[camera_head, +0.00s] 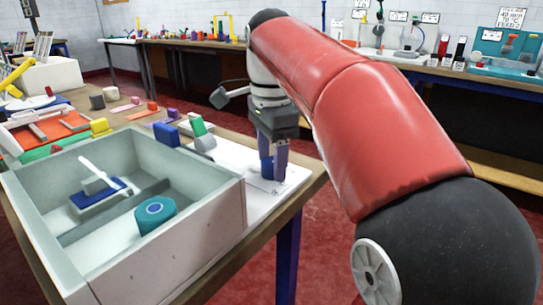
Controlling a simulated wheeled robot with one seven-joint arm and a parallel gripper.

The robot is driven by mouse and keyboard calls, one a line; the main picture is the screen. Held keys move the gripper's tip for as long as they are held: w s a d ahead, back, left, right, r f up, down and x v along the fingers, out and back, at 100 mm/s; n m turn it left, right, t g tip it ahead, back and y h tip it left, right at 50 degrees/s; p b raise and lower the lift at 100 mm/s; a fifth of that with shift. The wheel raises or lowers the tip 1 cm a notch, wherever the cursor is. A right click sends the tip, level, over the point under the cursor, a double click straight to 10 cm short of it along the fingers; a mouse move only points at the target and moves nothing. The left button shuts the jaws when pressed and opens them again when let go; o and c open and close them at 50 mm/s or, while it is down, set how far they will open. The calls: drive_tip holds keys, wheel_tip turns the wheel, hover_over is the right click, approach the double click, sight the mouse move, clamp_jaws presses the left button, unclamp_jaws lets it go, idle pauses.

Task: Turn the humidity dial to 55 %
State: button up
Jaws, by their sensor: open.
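My gripper (274,174) points down over a white panel (257,204) at the table's right edge. Its two fingers are apart, with their tips close to the panel. Faint dark marks show on the panel below the tips. No humidity dial or 55 % mark can be made out; the fingers hide part of the panel, and its markings are too small to read. I cannot tell whether the fingers touch anything or have a dial between them.
A deep pale grey box (215,212) stands just left of my gripper. It holds a teal round piece (155,215) and a blue piece with a white handle (100,195). A green-and-grey piece (201,133) stands behind the box. Small coloured blocks lie farther left.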

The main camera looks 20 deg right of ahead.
drive_tip(key=shift+f, duration=0.1)
drive_tip(key=c, duration=1)
